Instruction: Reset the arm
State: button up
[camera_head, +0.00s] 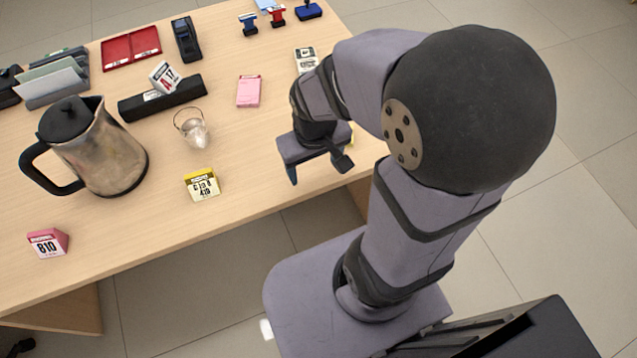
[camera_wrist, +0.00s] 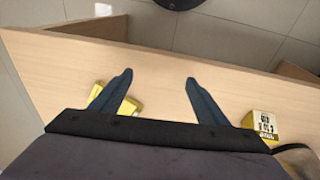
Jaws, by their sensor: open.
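My gripper (camera_head: 318,170) is above the counter's front edge, at the right part of the counter. Its two fingers are spread apart, and the wrist view shows bare wooden counter between the fingertips (camera_wrist: 158,80). Nothing is held. A yellow thing (camera_wrist: 130,106) lies on the counter by the left finger in the wrist view, partly hidden by that finger and the gripper body. Only a sliver of yellow shows behind my gripper in the head view. My arm is bent over the counter from the right.
On the counter (camera_head: 150,235) stand a metal jug (camera_head: 118,155), a yellow number block (camera_head: 202,184), a pink number block (camera_head: 47,243), a small bucket (camera_head: 194,133), a pink box (camera_head: 249,91) and a black bar (camera_head: 160,99). A red tray (camera_head: 131,48) and stamps are farther back.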

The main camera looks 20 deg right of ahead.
jog(key=shift+g, duration=0.8)
jog(key=s, duration=0.2)
jog(key=s+a, duration=0.1)
jog(key=s, duration=0.2)
jog(key=shift+a+r, duration=0.1)
jog(key=shift+r, duration=0.05)
notch_tip(320, 180, up, 13)
jog(key=p, duration=1.3)
